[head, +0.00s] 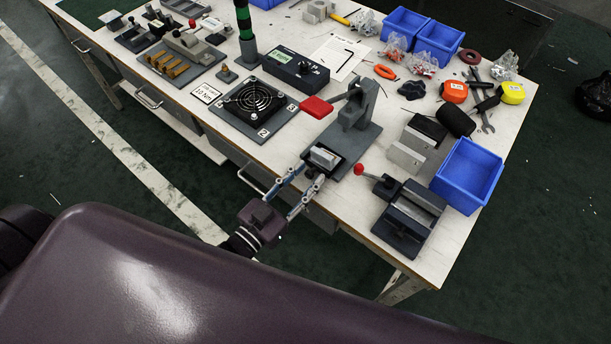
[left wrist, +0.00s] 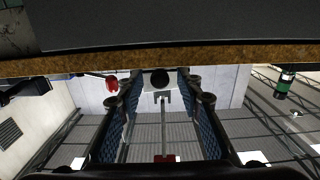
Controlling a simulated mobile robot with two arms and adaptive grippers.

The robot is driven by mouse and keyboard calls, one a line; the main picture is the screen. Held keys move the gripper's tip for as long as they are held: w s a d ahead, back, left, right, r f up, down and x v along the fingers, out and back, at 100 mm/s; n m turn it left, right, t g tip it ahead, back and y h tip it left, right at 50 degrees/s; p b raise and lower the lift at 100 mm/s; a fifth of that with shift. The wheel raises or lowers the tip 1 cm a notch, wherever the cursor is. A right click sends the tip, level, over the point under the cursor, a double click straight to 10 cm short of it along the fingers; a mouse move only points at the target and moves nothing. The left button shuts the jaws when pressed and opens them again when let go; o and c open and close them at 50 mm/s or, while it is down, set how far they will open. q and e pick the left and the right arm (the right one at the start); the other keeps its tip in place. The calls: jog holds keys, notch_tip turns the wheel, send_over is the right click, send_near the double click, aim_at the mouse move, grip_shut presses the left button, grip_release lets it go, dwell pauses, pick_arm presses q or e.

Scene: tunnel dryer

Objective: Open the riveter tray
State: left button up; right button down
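The riveter (head: 352,112) is a grey press with a red lever handle (head: 316,107), on a grey base at the table's front edge. At its front is a small dark tray (head: 341,172) with a silvery block (head: 324,156) on it; I cannot tell how far it is out. My left gripper (head: 312,174) is at the tray's front, fingers spread. In the left wrist view, the open fingers (left wrist: 160,88) stand either side of a pale part with a round black spot (left wrist: 160,78). Contact is not clear. My right gripper is out of view.
A black fan (head: 254,101) on a plate stands left. A drawer handle (head: 250,181) sticks out below the table edge.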

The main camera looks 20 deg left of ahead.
pick_arm(q)
jog(key=v, duration=1.2)
jog(key=s+a+f+n+g+y, duration=0.1)
jog(key=s+a+f+g+y, duration=0.15)
jog(key=f, duration=0.85)
jog(key=s+a+f+g+y, duration=0.1)
jog(key=s+f+g, duration=0.15)
jog(key=f, duration=0.85)
jog(key=s+a+f+n+g+y, duration=0.1)
jog(key=s+f+g, duration=0.15)
jog(key=f, duration=0.85)
jog(key=s+a+f+g+y, duration=0.1)
jog(key=s+f+g, duration=0.7)
jog(key=s+f, duration=0.6)
jog(key=s, duration=0.3)
jog(key=shift+s+y, duration=0.2)
jog(key=shift+y, duration=0.15)
